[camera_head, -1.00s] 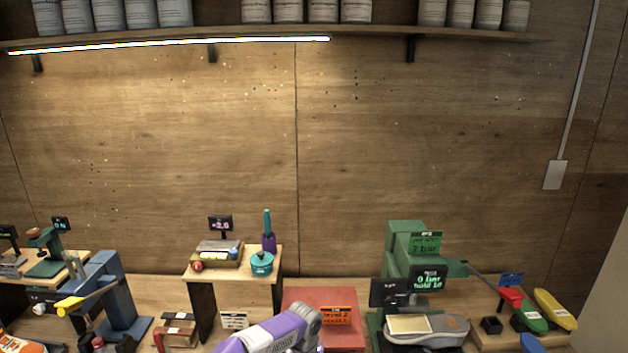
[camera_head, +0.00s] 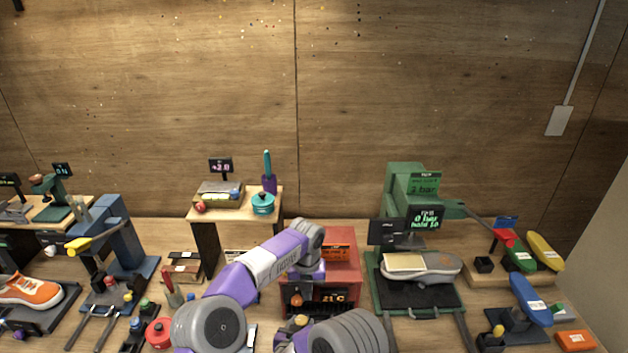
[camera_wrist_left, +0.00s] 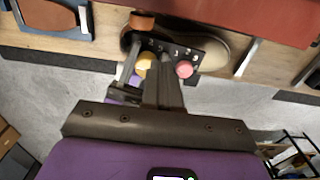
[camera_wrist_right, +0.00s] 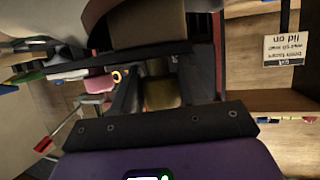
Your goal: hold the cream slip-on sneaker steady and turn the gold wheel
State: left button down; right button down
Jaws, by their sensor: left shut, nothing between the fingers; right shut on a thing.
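The cream slip-on sneaker (camera_wrist_left: 222,48) lies in front of the red box in the left wrist view, dark on top with a pale edge, and partly hidden. A small gold wheel (camera_wrist_left: 145,62) sits by a black numbered panel beside it; it also shows in the head view (camera_head: 301,320). My left gripper (camera_wrist_left: 165,62) is shut and empty, its fingertips close to the gold wheel; contact cannot be told. My right gripper (camera_wrist_right: 162,78) is shut on an olive-brown part that looks like the sneaker. In the head view my arms hide most of this spot.
A pink knob (camera_wrist_left: 183,69) sits right of the gold wheel. The red box (camera_head: 340,246) stands just behind. A green press (camera_head: 410,195) with a grey shoe (camera_head: 430,264) is at right. A blue stand (camera_head: 122,235) and an orange sneaker (camera_head: 30,290) are at left.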

pick_arm(q)
jog(key=a+f, duration=0.2)
jog(key=f, duration=0.1)
jog(key=a+f, duration=0.1)
jog(key=f, duration=0.1)
jog(key=shift+s+f, duration=0.25)
jog(key=shift+s, duration=0.1)
jog(key=shift+a+f, duration=0.15)
jog(key=shift+f, duration=0.45)
jog(key=shift+s+d, duration=0.25)
dwell(0.5)
jog(key=shift+d+r, duration=0.2)
